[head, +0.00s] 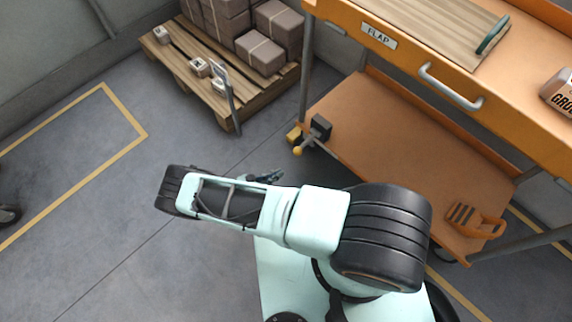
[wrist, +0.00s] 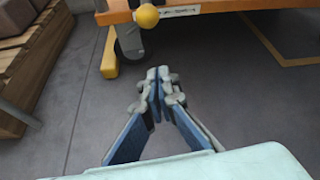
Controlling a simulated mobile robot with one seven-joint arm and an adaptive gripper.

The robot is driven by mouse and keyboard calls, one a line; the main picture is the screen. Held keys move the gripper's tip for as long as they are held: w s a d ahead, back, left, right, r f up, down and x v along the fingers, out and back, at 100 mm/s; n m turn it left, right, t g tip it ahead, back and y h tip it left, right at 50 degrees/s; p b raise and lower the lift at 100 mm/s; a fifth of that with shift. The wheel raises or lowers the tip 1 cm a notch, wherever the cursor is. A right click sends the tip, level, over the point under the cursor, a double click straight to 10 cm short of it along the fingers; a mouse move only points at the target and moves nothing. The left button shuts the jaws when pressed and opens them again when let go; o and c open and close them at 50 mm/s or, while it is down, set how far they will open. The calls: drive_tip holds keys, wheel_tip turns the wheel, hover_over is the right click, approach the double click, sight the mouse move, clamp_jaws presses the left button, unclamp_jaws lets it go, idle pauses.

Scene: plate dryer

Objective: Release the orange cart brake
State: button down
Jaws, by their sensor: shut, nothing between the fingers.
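The orange cart (head: 395,155) stands at the right in the head view, with a lower shelf and an upper deck marked "FLAP". At its near left corner a short grey lever ends in a yellow ball knob (head: 298,151), beside a dark block (head: 320,127). In the wrist view the yellow knob (wrist: 147,16) hangs at the top, with a caster wheel (wrist: 130,42) and a yellow upright piece (wrist: 109,55) below it. My gripper (wrist: 160,78) is shut and empty, its tips below and apart from the knob. In the head view my arm mostly hides it.
A wooden pallet with brown boxes (head: 262,55) stands left of the cart; its edge (wrist: 25,75) also shows in the wrist view. An orange slotted piece (head: 475,218) lies on the lower shelf.

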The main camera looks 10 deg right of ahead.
sight(306, 142)
drive_tip(key=w+d+b, duration=0.1)
drive_tip(key=w+d, duration=0.4)
drive_tip(key=d, duration=0.2)
drive_tip(key=shift+w, duration=0.15)
idle(0.6)
